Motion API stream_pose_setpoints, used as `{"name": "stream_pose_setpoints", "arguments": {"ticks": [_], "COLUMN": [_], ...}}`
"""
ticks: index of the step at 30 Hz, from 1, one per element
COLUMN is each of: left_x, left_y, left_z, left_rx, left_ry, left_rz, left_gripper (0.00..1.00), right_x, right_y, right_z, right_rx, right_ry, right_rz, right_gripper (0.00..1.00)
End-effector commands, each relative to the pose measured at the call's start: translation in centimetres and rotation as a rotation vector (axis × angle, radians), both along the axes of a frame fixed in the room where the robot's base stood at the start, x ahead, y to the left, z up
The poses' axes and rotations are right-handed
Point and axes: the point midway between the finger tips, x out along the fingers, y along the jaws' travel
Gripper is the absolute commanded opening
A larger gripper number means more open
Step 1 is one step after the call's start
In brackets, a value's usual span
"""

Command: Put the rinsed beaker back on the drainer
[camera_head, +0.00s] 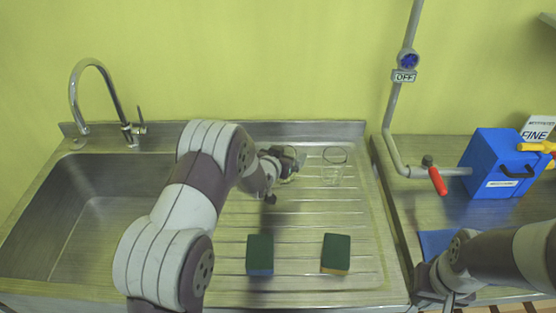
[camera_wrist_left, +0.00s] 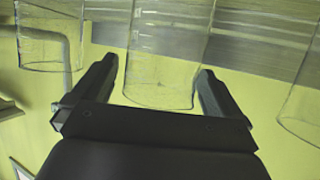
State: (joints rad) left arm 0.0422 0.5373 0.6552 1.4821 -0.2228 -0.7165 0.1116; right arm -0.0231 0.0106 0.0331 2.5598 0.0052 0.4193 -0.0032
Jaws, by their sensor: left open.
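A clear glass beaker (camera_head: 335,166) stands on the ridged metal drainer (camera_head: 335,205) in the head view, just right of my left gripper (camera_head: 288,166). In the left wrist view, a clear glass beaker (camera_wrist_left: 165,55) is between the spread fingers of my left gripper (camera_wrist_left: 155,85), with a gap at each side. Another glass vessel (camera_wrist_left: 48,38) shows at the upper left and part of one more (camera_wrist_left: 302,100) at the right edge. The head view hides most of what is at the left gripper. My right gripper (camera_head: 443,287) is low at the right; its jaws are unclear.
Two green-topped sponges (camera_head: 260,255) (camera_head: 336,253) lie on the front of the drainer. The sink basin (camera_head: 100,215) with its tap (camera_head: 100,90) is at the left. A pipe with a red-handled valve (camera_head: 437,180) and a blue box (camera_head: 497,165) are at the right.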

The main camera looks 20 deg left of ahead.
Motion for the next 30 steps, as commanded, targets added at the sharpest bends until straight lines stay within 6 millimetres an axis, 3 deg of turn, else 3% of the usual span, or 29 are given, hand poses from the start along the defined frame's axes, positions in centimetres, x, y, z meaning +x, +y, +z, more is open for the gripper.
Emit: {"name": "stream_pose_setpoints", "arguments": {"ticks": [10,18,21,23,30], "left_x": [-7.2,-10.0,-11.7,-13.9,-28.5], "left_y": [0.9,1.2,1.3,1.4,0.6], "left_z": [2.9,4.1,3.8,3.4,2.6], "left_rx": [0.0,0.002,0.024,0.045,0.079], "left_ry": [0.0,0.01,0.121,0.255,0.847], "left_rz": [0.001,0.003,0.021,0.045,0.088], "left_gripper": [1.0,1.0,1.0,1.0,1.0], "right_x": [0.0,0.0,0.0,0.0,0.0], "right_y": [0.0,0.0,0.0,0.0,0.0], "right_z": [-1.0,-1.1,-1.1,-1.1,-1.1], "right_rx": [0.0,0.0,0.0,0.0,0.0], "right_ry": [0.001,0.001,0.001,0.001,0.001], "right_rz": [0.0,0.0,0.0,0.0,0.0], "right_gripper": [0.0,0.0,0.0,0.0,0.0]}}
